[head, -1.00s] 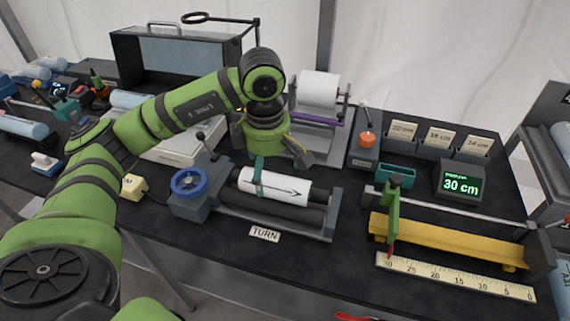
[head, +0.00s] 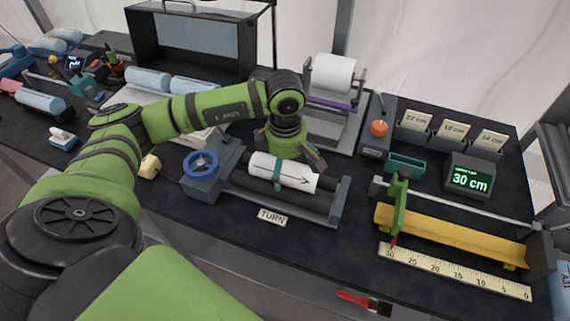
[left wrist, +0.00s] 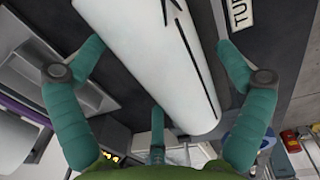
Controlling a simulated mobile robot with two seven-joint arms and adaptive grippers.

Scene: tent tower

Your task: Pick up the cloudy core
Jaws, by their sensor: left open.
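A white core (head: 272,170) with a black arrow lies on dark rollers (head: 262,196) behind the TURN label; whether it is cloudy I cannot tell. It fills the middle of the left wrist view (left wrist: 150,60). My left gripper (head: 302,170) is open, low over the core from its far side. In the left wrist view its teal fingers (left wrist: 160,50) stand on both sides of the core, apart from each other. Whether they touch it is unclear. My right gripper is not in view.
Light blue cylinders (head: 148,77) lie on a white tray behind my left arm. A blue handwheel (head: 201,164) stands left of the rollers. A paper roll stand (head: 334,73) is behind. A yellow trough (head: 450,236) and ruler (head: 450,270) are on the right.

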